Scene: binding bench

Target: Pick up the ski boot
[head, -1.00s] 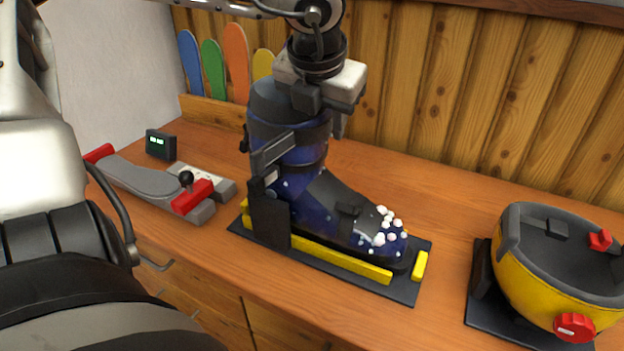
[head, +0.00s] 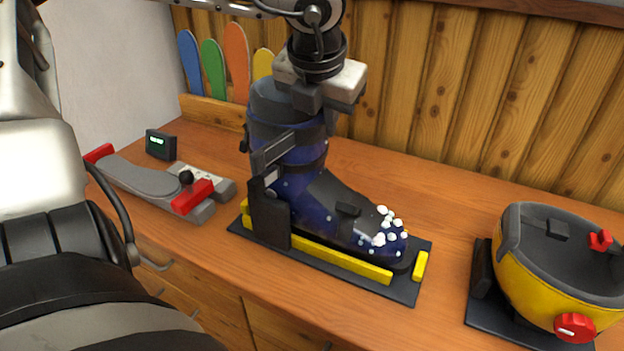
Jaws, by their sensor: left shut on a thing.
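The ski boot (head: 315,196) is dark blue with black straps and a cluster of white lumps on its toe. It stands upright on a black tray with yellow rails (head: 345,262) on the bench, its toe pointing right. My left gripper (head: 306,105) comes down from above and is shut on the top of the boot's cuff. The boot hides part of its fingers. I cannot tell any gap between the boot's sole and the tray. My right gripper is not in view.
A yellow and grey bowl-like device with red knobs (head: 545,285) stands at the right. A grey device with a red block (head: 150,185) and a small black display (head: 160,144) are at the left. Coloured boards (head: 236,62) lean at the back wall. Bench (head: 440,215) between is clear.

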